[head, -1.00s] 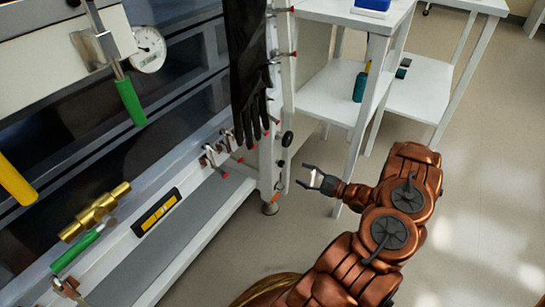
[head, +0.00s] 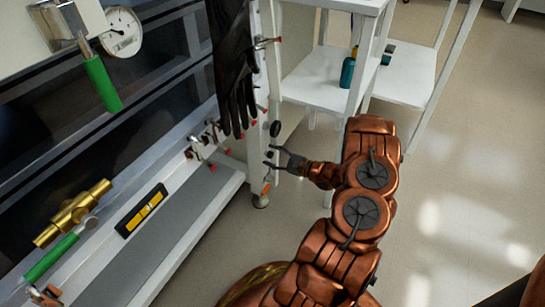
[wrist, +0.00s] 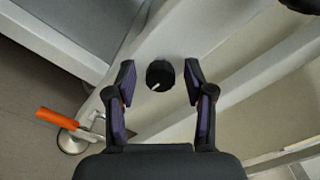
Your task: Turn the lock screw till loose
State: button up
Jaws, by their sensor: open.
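The lock screw appears to be a small black round knob with a white pointer mark (wrist: 160,75) on a pale frame post. My gripper (wrist: 159,84) is open and empty, its two fingers on either side of the knob in the wrist view. There is a visible gap on both sides, and I cannot tell how far the fingertips are from the post. In the head view my gripper (head: 272,156) is beside the lower part of the post, near the same small knob.
A larger black knob (head: 275,128) sits higher on the post. Black gloves (head: 235,90) hang just left. An orange-handled lever (wrist: 57,118) is by the post's foot. White shelves (head: 320,85) stand behind. The floor at right is clear.

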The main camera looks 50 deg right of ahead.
jog(key=shift+c, duration=0.3)
grip_shut()
